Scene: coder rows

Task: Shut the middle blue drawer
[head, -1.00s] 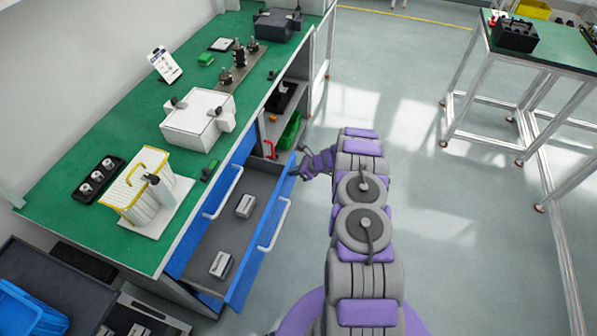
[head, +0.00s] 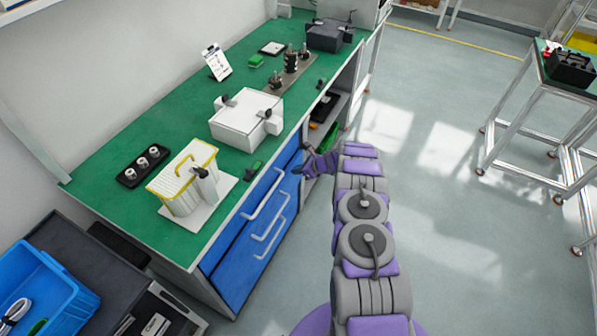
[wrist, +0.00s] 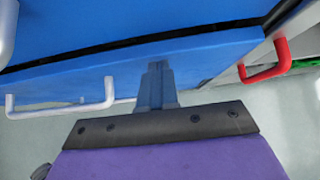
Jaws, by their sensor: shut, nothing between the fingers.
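The blue drawer fronts with white handles sit in the workbench below its green top. The middle blue drawer (head: 238,252) now looks flush or nearly flush with the fronts around it; a small remaining gap cannot be ruled out. My gripper (head: 301,170) is at the right end of the drawer fronts. In the wrist view, its shut, empty fingers (wrist: 158,85) are at a blue front (wrist: 210,60), right of a white handle (wrist: 60,106). A dark seam separates this front from the blue one above. Contact cannot be told for sure.
A red handle (wrist: 265,62) is close to the right of my fingers. The green bench top (head: 110,210) holds a white box (head: 245,122) and a yellow-rimmed basket (head: 185,180). A blue crate (head: 45,290) stands at lower left. Open floor lies to the right.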

